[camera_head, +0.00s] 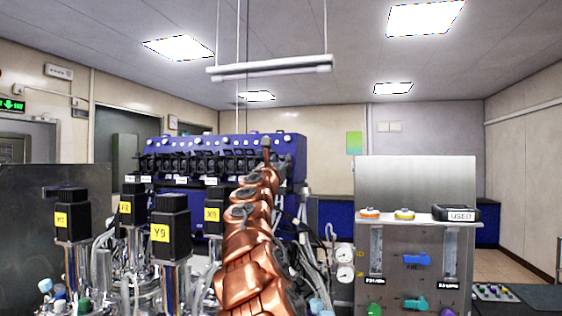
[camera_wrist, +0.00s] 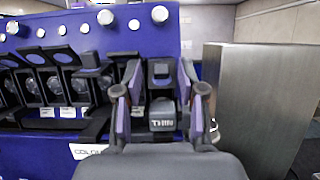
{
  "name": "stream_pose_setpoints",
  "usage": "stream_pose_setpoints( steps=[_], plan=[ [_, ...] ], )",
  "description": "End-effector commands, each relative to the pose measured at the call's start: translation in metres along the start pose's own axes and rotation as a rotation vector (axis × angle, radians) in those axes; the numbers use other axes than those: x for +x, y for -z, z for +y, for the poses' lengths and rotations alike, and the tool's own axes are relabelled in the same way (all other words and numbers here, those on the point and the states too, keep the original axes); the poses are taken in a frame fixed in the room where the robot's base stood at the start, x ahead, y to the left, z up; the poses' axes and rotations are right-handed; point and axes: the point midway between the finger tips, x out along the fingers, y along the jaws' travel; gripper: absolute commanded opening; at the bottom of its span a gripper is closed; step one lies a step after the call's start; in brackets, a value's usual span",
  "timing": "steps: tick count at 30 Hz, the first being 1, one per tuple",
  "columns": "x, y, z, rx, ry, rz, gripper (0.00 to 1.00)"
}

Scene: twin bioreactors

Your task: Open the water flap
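In the wrist view my gripper (camera_wrist: 160,72) is open, its two fingers apart in front of the blue pump panel (camera_wrist: 205,18). A small black unit (camera_wrist: 162,112) with a partly readable white label shows between the fingers; I see no contact. To its left, several black pump heads (camera_wrist: 82,88) have dark flaps (camera_wrist: 60,55) tilted up. No label that I can read says water, so I cannot tell which flap is the water one. In the head view the blue panel (camera_head: 225,148) stands behind my copper arm, which hides its right part; the gripper is not clear there.
A grey metal box (camera_wrist: 255,105) stands close to the right of my gripper. In the head view, black motors with yellow labels (camera_head: 170,228) and tubing crowd the left front. A steel control cabinet (camera_head: 415,185) with flow tubes and valves stands at the right.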

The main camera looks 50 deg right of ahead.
Motion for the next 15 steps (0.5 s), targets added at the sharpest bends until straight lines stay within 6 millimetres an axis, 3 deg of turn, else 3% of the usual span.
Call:
stream_pose_setpoints(
  steps=[1,10,15],
  plan=[
    [0.0000,0.0001,-0.0001,0.000,0.000,0.000,0.32],
    [-0.0001,0.0002,0.0004,0.000,-0.001,0.000,0.01],
    [0.0014,0.0003,-0.0009,-0.001,0.000,0.002,0.00]
  ],
)
